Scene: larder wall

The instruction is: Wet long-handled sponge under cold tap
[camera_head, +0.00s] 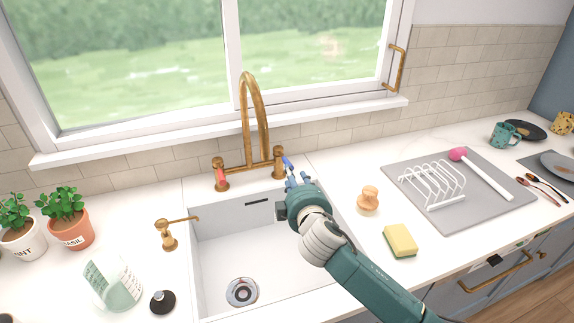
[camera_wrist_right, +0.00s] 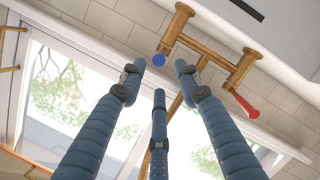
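The long-handled sponge (camera_head: 481,173), with a pink head and white handle, lies on the grey mat at the right of the counter. The brass tap (camera_head: 254,120) stands behind the white sink (camera_head: 262,278). Its blue handle (camera_head: 286,161) is on the right and its red handle (camera_head: 221,174) on the left. My right gripper (camera_head: 292,180) is open and empty over the sink's back right corner, close to the blue handle. In the right wrist view, the blue handle (camera_wrist_right: 159,61) shows between the spread fingers (camera_wrist_right: 160,78); contact cannot be told. My left gripper is out of view.
A yellow sponge (camera_head: 400,240) and a wooden-knobbed brush (camera_head: 368,200) stand right of the sink. A white rack (camera_head: 433,185) is on the mat.

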